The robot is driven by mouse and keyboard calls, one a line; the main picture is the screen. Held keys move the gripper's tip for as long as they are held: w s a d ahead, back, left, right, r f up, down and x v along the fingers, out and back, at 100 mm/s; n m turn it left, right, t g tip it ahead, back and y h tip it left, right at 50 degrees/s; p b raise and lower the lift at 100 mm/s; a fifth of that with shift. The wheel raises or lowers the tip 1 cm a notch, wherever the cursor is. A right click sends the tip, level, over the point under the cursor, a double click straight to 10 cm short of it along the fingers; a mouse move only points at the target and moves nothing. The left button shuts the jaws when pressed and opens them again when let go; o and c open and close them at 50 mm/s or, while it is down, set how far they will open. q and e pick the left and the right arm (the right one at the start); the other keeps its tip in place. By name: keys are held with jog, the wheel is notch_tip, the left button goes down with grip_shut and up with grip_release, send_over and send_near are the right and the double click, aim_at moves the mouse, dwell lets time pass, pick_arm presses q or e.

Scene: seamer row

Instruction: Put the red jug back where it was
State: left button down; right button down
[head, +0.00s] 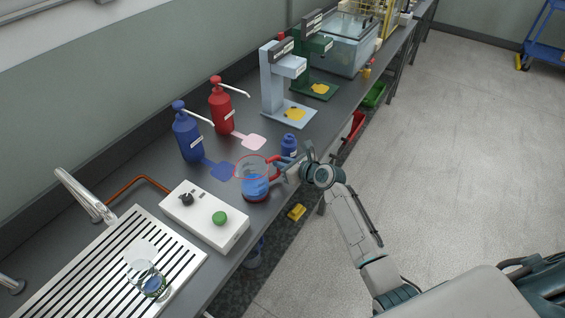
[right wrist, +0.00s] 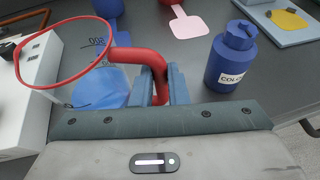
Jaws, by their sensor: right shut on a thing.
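The red jug (head: 253,167) is a clear vessel with a red rim and red handle, holding blue liquid. It is upright at the bench's front edge; I cannot tell whether its base touches the bench. My right gripper (head: 284,170) is shut on its handle. In the right wrist view the jug's red rim (right wrist: 62,83) is at the left, and the handle runs between the fingers of my right gripper (right wrist: 162,88). My left gripper is not in view.
A white box with a green button (head: 219,218) stands left of the jug. A small blue bottle (head: 289,146) is close behind the gripper. Blue (head: 187,135) and red (head: 221,110) pump bottles stand at the back. Another clear jug (head: 146,278) stands on the slotted drain tray (head: 84,262).

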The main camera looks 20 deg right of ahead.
jog(key=c, duration=1.4)
grip_release()
jog(key=v, duration=1.2)
jog(key=shift+b, duration=0.45)
